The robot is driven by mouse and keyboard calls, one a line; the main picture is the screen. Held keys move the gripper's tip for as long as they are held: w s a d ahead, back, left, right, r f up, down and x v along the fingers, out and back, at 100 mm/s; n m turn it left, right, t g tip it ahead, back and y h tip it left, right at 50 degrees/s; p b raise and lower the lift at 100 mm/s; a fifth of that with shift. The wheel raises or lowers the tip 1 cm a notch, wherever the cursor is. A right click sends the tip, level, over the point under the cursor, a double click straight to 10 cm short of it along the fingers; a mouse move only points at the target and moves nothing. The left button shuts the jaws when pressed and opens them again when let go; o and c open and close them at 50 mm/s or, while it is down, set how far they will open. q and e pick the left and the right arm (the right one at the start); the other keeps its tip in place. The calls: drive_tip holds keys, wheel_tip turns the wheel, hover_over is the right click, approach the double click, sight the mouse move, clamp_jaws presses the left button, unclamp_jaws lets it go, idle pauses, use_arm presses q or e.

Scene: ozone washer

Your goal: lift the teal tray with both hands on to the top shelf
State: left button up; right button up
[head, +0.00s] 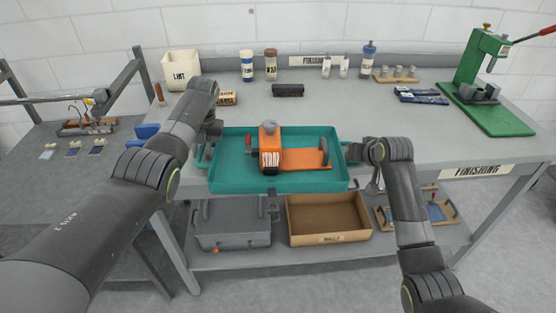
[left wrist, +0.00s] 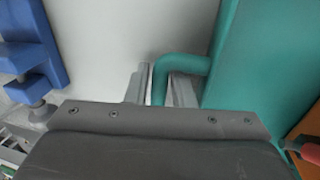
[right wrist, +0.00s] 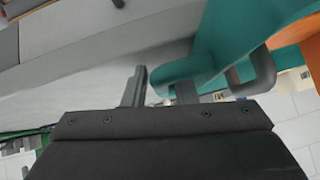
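The teal tray (head: 228,182) is level at the front of the grey bench, its front wall over the bench's front edge. I cannot tell whether it rests on the bench top or hangs just above it. It holds an orange strap tool (head: 290,158) labelled STRAP. My left gripper (head: 208,140) is at the tray's left end; in the left wrist view its fingers (left wrist: 160,88) close around the teal handle (left wrist: 183,63). My right gripper (head: 362,152) is at the right end, its fingers (right wrist: 160,90) around the other handle (right wrist: 172,70).
Behind the tray on the bench top (head: 420,135) are a black block (head: 288,90), a LINT bin (head: 181,70), bottles and a green press (head: 485,90). The lower shelf holds a grey case (head: 232,222) and a brown box (head: 328,218). Some bench top right of the tray is clear.

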use_arm(q)
clamp_jaws()
use_arm(e)
clamp_jaws()
use_arm(q)
drive_tip(key=shift+w+r, duration=0.1)
drive_tip(key=shift+r, duration=0.05)
use_arm(e)
drive_tip(key=shift+w+r, duration=0.1)
drive_tip(key=shift+r, duration=0.05)
